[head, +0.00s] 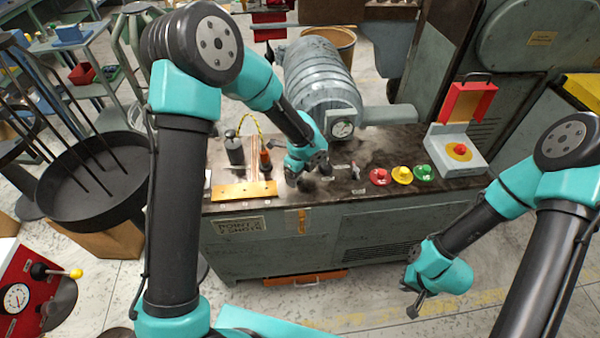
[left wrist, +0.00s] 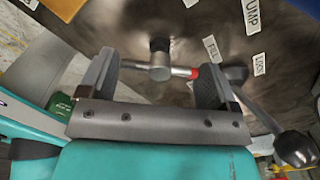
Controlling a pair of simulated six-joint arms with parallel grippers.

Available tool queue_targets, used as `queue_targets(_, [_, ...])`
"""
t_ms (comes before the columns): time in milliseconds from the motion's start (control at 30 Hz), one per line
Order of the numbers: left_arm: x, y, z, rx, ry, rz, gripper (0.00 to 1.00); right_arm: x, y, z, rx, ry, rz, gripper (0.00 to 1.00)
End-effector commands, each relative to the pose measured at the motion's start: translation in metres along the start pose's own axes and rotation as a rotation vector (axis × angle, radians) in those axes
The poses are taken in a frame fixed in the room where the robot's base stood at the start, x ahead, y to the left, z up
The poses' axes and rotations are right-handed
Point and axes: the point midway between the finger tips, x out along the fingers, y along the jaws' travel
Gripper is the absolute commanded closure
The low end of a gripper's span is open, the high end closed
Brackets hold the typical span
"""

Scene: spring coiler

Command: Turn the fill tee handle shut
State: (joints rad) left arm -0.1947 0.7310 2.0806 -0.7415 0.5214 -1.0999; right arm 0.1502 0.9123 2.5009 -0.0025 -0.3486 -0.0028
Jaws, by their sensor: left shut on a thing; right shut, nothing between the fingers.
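The fill tee handle (left wrist: 160,73) is a grey metal crossbar with a red tip on a dark stem, beside the FILL label (left wrist: 211,49) in the left wrist view. My left gripper (left wrist: 160,88) has one finger at each end of the crossbar and is shut on it. In the head view my left gripper (head: 312,178) is low over the dark bench top, and it hides the handle there. My right gripper (head: 414,303) is shut and empty, out in front of the cabinet, away from the bench top.
A lever with a black ball knob (left wrist: 297,149) sits close to my left gripper, near the LOCK label (left wrist: 259,65). Red (head: 380,176), yellow (head: 402,175) and green (head: 424,172) buttons stand to the right. A brass plate (head: 244,191) lies left.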

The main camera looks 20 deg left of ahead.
Motion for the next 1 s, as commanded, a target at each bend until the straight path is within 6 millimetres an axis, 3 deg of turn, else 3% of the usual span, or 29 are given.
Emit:
queue_targets(467, [-0.0004, -0.0001, 0.0001, -0.172, 0.0, 0.0, 0.4, 0.0, 0.0, 0.0, 0.0, 0.0, 0.0, 1.0])
queue_targets(1000, [-0.0006, -0.0002, 0.0001, -0.656, 0.0, -0.001, 0.4, 0.0, 0.0, 0.0, 0.0, 0.0, 0.0, 1.0])
